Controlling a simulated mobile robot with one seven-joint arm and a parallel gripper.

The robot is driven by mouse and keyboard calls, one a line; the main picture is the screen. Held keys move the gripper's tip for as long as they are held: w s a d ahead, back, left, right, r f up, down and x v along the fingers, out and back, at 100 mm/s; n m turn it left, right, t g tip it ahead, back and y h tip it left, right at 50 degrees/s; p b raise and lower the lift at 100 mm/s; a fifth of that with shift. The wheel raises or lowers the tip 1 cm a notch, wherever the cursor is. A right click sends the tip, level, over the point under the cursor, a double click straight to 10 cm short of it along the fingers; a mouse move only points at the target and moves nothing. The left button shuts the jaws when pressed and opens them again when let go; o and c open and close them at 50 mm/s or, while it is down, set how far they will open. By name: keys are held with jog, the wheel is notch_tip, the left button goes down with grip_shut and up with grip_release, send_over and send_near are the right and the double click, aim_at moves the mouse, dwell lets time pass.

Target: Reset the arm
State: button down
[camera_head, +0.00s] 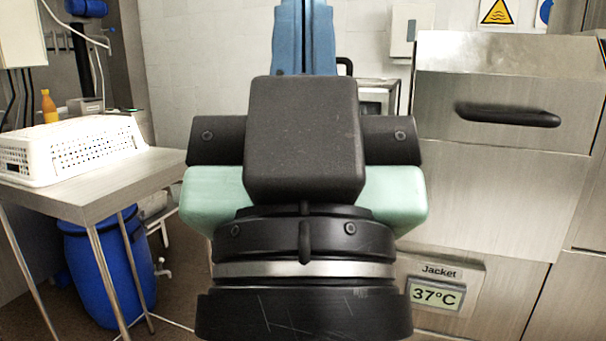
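My arm stands upright in the middle of the head view, close to the camera. Its black block, pale green housing and silver-ringed black joint hide much of the scene behind. I cannot make out my gripper or its fingers. No object shows as held.
At left, a white perforated basket (75,150) sits upside down on a metal table (150,170). A blue barrel (105,270) stands beneath. An orange bottle (48,106) is behind the basket. At right is a steel cabinet (500,190) with a dark handle (508,115) and a 37°C display (436,294).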

notch_tip(320, 180, up, 25)
jog(key=p, duration=2.2)
jog(key=shift+f, duration=0.15)
